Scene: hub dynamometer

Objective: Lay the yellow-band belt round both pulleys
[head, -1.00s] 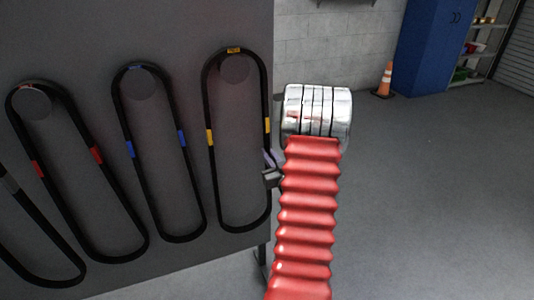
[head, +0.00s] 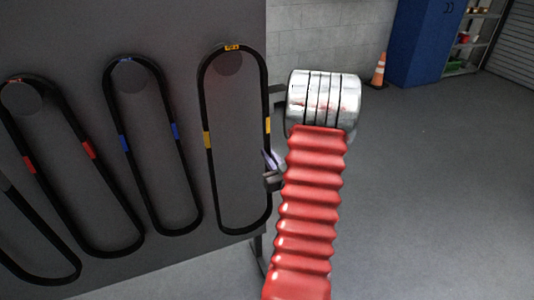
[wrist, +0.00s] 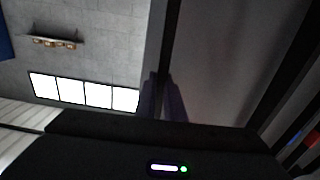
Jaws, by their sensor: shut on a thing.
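The yellow-band belt (head: 204,105) hangs as a long black loop with yellow marks from a round peg (head: 229,63) on the grey board. My gripper (head: 270,164) is at its right-hand strand, just below the yellow mark there, mostly hidden behind my red arm. In the wrist view the fingers (wrist: 163,97) are shut on a dark strand of the belt (wrist: 173,35). The rest of the loop still hangs on the peg. No pulleys are in view.
A blue-band belt (head: 186,185) and a red-band belt (head: 55,205) hang to the left on the board (head: 85,30). Open floor (head: 440,190) lies to the right, with an orange cone (head: 378,70) and blue cabinet (head: 423,40) far back.

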